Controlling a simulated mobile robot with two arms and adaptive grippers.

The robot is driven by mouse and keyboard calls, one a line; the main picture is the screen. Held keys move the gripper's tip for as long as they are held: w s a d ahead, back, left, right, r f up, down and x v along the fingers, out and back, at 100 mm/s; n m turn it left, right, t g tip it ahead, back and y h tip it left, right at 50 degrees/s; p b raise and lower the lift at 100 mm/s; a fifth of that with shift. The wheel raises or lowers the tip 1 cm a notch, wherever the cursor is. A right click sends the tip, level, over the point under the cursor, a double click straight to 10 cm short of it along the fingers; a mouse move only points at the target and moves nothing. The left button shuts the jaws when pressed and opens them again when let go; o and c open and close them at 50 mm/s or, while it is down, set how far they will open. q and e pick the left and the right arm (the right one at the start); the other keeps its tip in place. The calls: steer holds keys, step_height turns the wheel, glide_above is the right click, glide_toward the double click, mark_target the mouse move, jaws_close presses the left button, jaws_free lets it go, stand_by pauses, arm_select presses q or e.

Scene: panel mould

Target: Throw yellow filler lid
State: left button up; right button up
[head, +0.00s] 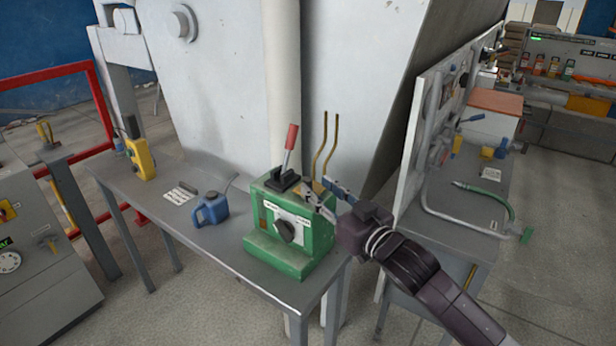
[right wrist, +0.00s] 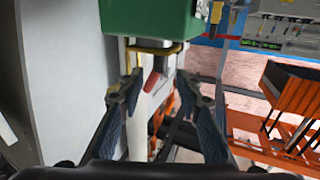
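A green pump box (head: 290,235) stands at the right end of the narrow grey table. A small yellow-tan piece, which looks like the filler lid (head: 312,187), shows on its top, partly hidden by my right gripper. My right gripper (head: 322,195) is at the top right of the box, fingers apart. In the right wrist view the fingers (right wrist: 162,88) are spread with a clear gap, and a yellow bar (right wrist: 155,49) lies beyond their tips beside the green box (right wrist: 150,17). I cannot tell whether a finger touches the lid. My left gripper is not in view.
A red-handled lever (head: 290,145) rises from the box top; two bent brass pipes (head: 325,145) stand behind. A blue can (head: 211,210) and yellow device (head: 139,155) share the table (head: 190,228). A white panel (head: 410,160) stands close right of my arm.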

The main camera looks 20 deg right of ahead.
mark_target(310, 182)
steer(key=shift+p+x, duration=0.6)
steer(key=shift+x, duration=2.05)
steer(key=shift+c, duration=0.4)
jaws_close()
